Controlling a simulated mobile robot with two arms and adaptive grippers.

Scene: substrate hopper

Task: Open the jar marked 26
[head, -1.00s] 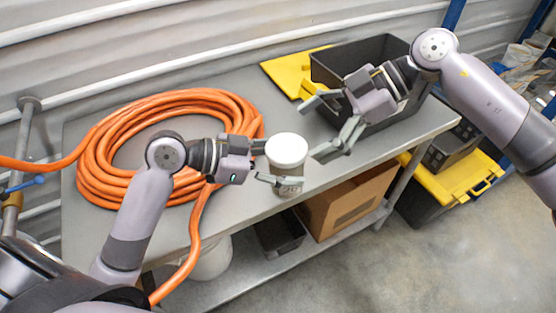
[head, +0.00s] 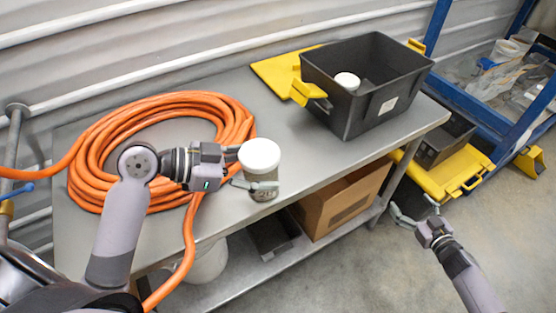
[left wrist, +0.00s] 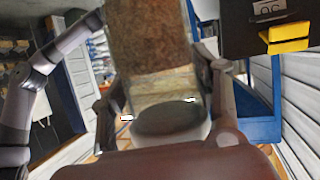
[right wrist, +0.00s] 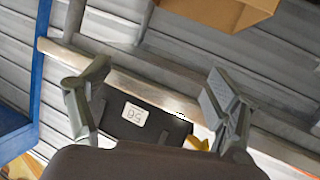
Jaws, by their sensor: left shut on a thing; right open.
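A jar (head: 264,189) with clear walls and a white lid (head: 260,154) stands upright at the bench's front edge. The lid sits on its top. Part of a dark mark shows on its side, too small to read surely. My left gripper (head: 250,172) is shut around the jar from the left. In the left wrist view the jar (left wrist: 150,45) shows brown, grainy contents between the fingers. My right gripper (head: 415,212) is open and empty, low at right, beyond the bench's front edge. It also shows in the right wrist view (right wrist: 160,100), fingers wide apart.
A black bin (head: 385,110) with a white round-topped thing (head: 347,81) inside stands at the bench's right end, by a yellow lid (head: 272,72). An orange hose (head: 92,180) coils at left. A cardboard box (head: 345,200) is on the lower shelf. The bench (head: 310,150) is clear between jar and bin.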

